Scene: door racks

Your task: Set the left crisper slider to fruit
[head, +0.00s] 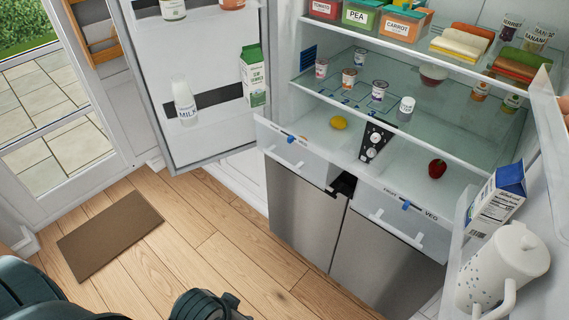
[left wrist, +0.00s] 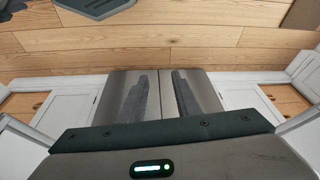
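The left crisper drawer (head: 290,153) is a pale drawer at the fridge bottom, with a white handle. Its small blue slider (head: 291,138) sits on the drawer's top front edge. The lettering beside it is too small to read, so I cannot tell its setting. My left arm's dark end (head: 207,306) shows at the lower edge of the head view, well short of the drawer. In the left wrist view my left gripper (left wrist: 164,75) has two dark fingers apart with nothing between them, before the steel doors. My right gripper is not in view.
The right crisper drawer (head: 400,218) has its own blue slider (head: 406,205) between FRUIT and VEG labels. The open left fridge door (head: 200,148) holds bottles and a carton. The right door holds a white jug (head: 503,265) and milk carton (head: 497,200).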

